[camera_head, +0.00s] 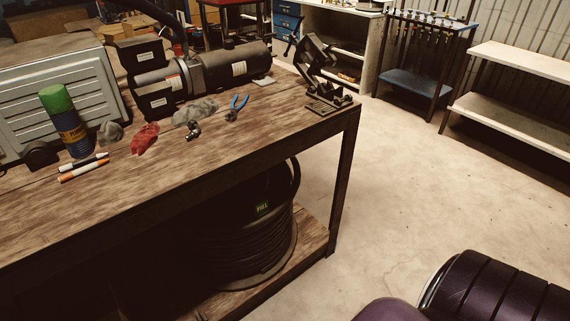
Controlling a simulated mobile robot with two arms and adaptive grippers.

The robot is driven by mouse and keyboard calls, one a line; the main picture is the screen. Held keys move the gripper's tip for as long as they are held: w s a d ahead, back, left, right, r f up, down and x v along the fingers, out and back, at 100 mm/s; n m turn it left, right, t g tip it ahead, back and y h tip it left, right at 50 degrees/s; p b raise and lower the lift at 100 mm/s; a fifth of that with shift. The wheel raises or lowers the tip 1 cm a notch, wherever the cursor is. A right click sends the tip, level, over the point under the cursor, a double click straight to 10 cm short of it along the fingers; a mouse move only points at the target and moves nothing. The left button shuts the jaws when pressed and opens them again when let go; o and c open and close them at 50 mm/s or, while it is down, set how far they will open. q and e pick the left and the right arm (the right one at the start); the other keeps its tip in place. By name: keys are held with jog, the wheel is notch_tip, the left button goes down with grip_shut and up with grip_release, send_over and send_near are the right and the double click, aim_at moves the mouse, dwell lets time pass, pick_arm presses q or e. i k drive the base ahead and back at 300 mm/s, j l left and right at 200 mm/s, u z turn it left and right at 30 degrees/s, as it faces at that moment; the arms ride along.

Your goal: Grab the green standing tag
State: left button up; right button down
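A small dark tag with green "PULL" lettering (262,208) shows on the front of a coil of black hose (245,245) under the workbench. It appears upright against the coil; how it is attached is too small to tell. No other green tag is clear in view. A can with a green cap (56,98) stands upright on the bench top at the left. Neither of my grippers is in view.
The wooden workbench (230,150) carries a motor unit (200,72), blue-handled pliers (237,107), a red cloth (145,138), markers (83,170) and a black clamp-like tool (325,75). A bench leg (343,185) stands right of the coil.

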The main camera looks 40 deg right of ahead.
aim_at(261, 208)
jog(key=l+z, duration=0.2)
jog(key=z, duration=0.8)
jog(key=i+j, duration=0.05)
